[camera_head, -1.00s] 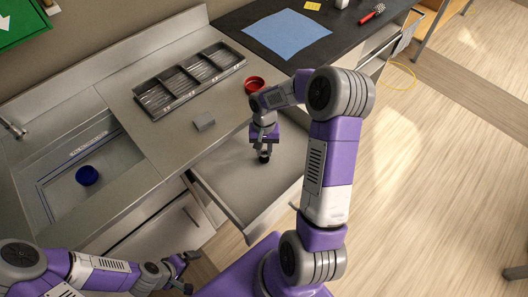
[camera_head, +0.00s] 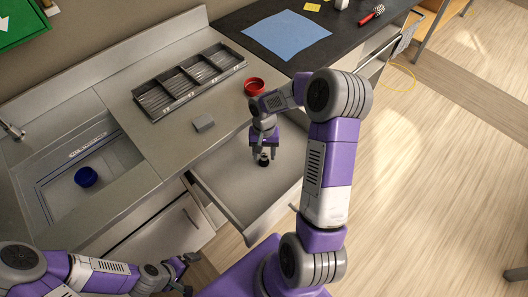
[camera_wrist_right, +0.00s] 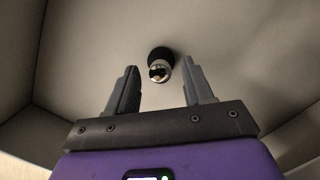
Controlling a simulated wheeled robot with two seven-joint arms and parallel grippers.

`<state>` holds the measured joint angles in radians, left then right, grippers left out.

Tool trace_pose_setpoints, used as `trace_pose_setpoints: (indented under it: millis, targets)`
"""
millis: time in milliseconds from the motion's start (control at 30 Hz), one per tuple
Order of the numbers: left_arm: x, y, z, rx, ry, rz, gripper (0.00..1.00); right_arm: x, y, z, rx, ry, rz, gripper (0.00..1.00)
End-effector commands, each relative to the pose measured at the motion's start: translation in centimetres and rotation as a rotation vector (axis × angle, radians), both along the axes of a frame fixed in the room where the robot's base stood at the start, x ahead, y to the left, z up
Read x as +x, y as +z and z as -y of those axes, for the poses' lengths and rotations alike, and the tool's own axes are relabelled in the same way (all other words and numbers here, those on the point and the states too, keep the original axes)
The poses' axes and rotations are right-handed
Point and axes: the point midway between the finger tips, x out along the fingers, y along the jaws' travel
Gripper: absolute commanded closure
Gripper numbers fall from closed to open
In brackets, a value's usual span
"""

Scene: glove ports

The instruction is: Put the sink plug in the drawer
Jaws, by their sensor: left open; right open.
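The sink plug (camera_head: 263,160), a small black piece with a shiny metal top, is on the floor of the open drawer (camera_head: 232,178). In the right wrist view the plug (camera_wrist_right: 160,64) shows just beyond and between the fingertips, apart from both. My right gripper (camera_head: 264,152) is open and empty, pointing down over the drawer just above the plug. It also shows in the right wrist view (camera_wrist_right: 160,85) with its fingers spread. My left gripper (camera_head: 188,272) is open and empty at the lower left, in front of the counter.
On the counter stand a divided metal tray (camera_head: 190,78), a grey block (camera_head: 204,123) and a red bowl (camera_head: 254,87). A blue cup (camera_head: 86,177) is in the sink (camera_head: 60,190) at left. A blue cloth (camera_head: 287,35) lies on the dark counter. The drawer is otherwise clear.

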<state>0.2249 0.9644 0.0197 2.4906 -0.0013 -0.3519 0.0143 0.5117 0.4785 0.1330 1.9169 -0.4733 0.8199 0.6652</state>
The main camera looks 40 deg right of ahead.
Motion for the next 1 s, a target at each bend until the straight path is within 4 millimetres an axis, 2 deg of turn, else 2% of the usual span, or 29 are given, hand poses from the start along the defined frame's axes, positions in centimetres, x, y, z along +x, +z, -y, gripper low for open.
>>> trace_pose_setpoints:
  millis: [500, 700, 1000]
  targets:
    - [0.0, 3.2, 0.0, 0.0, 0.0, 0.0, 0.0, 1.2, 10.1, 1.0, -0.002, 0.0, 0.004, 0.48]
    - [0.0, 3.5, 0.0, 0.0, 0.0, 0.0, 0.0, 1.4, 11.8, 1.1, -0.001, 0.0, 0.002, 0.48]
    - [0.0, 3.5, 0.0, 0.0, 0.0, 0.0, 0.0, 1.4, 11.9, 1.2, -0.001, 0.0, 0.001, 0.48]
